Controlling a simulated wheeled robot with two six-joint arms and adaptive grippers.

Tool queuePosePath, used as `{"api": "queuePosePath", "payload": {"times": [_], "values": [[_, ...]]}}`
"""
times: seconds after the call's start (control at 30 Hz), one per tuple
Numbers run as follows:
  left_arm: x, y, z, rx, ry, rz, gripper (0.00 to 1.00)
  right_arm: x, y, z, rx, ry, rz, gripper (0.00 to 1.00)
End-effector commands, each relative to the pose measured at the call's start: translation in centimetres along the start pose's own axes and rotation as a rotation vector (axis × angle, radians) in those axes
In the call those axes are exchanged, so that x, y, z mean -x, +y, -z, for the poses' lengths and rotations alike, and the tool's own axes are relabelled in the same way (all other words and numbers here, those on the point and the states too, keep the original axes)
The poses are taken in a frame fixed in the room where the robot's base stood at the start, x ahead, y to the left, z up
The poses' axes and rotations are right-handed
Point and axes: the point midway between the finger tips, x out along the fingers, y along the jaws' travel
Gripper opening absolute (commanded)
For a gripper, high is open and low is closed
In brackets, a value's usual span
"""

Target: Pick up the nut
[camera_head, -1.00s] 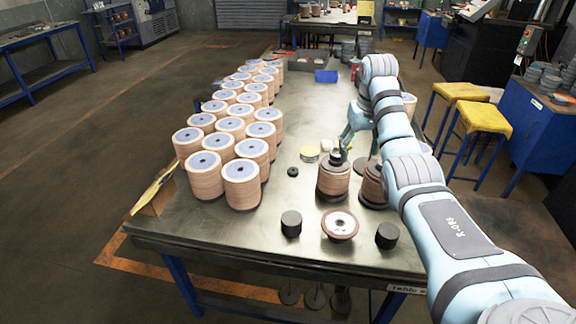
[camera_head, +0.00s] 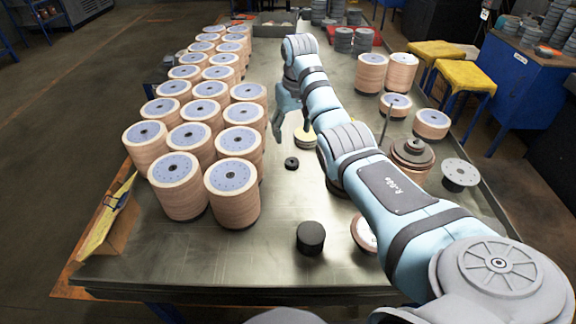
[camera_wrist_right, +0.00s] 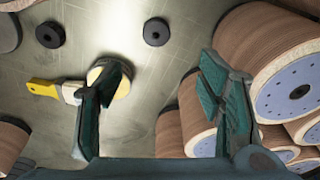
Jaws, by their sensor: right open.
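A small black nut (camera_head: 291,162) with a centre hole lies flat on the metal table (camera_head: 270,265), right of the flap disc stacks. What looks like the same nut (camera_wrist_right: 156,31) shows at the top of the right wrist view. A similar dark ring (camera_wrist_right: 50,34) lies left of it there. My right gripper (camera_head: 291,125) is just beyond the nut in the head view. Its fingers (camera_wrist_right: 150,105) are wide apart, with nothing held between them. My left gripper is out of view.
Tall flap disc stacks (camera_head: 231,195) crowd the table's left side, close to my right gripper. A yellow-edged round tin (camera_wrist_right: 112,80) and a yellow-handled brush (camera_wrist_right: 52,90) lie near the fingers. A black cylinder (camera_head: 310,237) stands at the front. My arm hides some table.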

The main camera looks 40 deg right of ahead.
Motion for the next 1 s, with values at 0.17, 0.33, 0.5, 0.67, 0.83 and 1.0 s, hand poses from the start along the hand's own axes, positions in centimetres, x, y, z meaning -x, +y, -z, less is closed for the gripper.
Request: {"api": "queuePosePath", "payload": {"times": [0.17, 0.33, 0.5, 0.67, 0.83, 1.0], "values": [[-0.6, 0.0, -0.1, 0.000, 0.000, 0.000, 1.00, -4.9, -0.1, -0.1, 0.001, -0.006, 0.001, 0.61], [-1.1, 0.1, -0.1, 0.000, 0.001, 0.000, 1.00, -7.4, 0.1, -0.1, 0.000, -0.003, 0.001, 0.61], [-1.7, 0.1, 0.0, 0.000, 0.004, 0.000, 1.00, -10.5, 0.8, -0.8, -0.002, -0.004, -0.001, 0.61], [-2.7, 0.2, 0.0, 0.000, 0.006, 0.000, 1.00, -12.5, 0.8, -0.7, -0.002, -0.002, 0.000, 0.61], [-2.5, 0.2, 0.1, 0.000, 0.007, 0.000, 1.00, -12.3, 0.8, -0.7, -0.002, 0.000, 0.000, 0.61], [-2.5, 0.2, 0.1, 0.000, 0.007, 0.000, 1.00, -12.3, 0.8, -0.7, -0.002, -0.001, -0.001, 0.36]]}}
